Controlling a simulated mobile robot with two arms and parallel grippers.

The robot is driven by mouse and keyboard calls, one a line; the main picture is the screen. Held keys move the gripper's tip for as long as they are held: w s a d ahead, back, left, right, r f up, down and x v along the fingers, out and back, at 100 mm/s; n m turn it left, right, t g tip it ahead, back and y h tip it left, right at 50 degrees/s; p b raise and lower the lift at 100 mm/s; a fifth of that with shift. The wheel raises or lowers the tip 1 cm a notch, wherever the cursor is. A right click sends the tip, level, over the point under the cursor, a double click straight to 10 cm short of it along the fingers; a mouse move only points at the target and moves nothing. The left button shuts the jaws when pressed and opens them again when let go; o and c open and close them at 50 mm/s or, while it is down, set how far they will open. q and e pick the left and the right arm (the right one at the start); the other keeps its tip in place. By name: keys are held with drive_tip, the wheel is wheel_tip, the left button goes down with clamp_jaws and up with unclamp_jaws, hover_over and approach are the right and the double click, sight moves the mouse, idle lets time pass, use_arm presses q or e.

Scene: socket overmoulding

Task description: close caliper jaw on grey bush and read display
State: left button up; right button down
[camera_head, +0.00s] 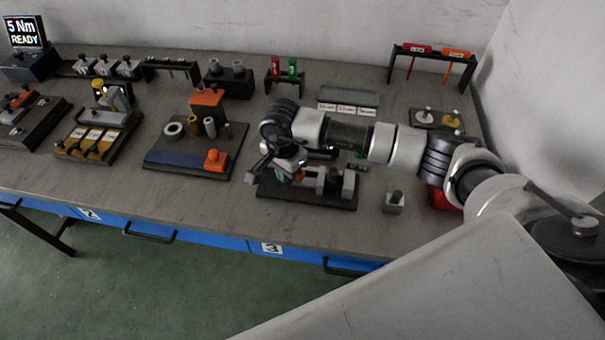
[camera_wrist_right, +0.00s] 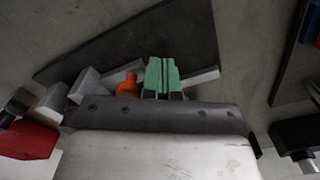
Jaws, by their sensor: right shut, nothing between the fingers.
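A dark base plate (camera_head: 335,202) near the front of the bench carries grey blocks (camera_head: 349,184), a slide-like fixture that looks like the caliper. It also shows in the wrist view (camera_wrist_right: 195,35), with grey blocks (camera_wrist_right: 85,84) and an orange knob (camera_wrist_right: 128,87). My right gripper (camera_head: 297,177) is low over this plate, and its green fingertips (camera_wrist_right: 162,72) are together and empty, just right of the knob. I cannot tell whether they touch anything. A grey bush and a readable display are not clear here; my arm and gripper hide part of the fixture. My left gripper is out of view.
A board with a blue bar (camera_head: 178,160), an orange block and small cylinders lies to the left. A small grey block (camera_head: 393,203) stands to the right.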

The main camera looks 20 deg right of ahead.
drive_tip(key=shift+s+d, duration=0.45)
drive_tip(key=shift+d, duration=0.2)
drive_tip(key=shift+d+f, duration=0.1)
drive_tip(key=shift+d, duration=0.1)
idle(0.7)
drive_tip(key=shift+w+a+b, duration=0.15)
drive_tip(key=shift+a+b, duration=0.15)
drive_tip(key=shift+b, duration=0.05)
drive_tip(key=shift+w+a, duration=0.1)
wheel_tip(320, 180, up, 8)
drive_tip(key=p, duration=0.4)
drive_tip(key=shift+a, duration=0.15)
idle(0.6)
idle(0.4)
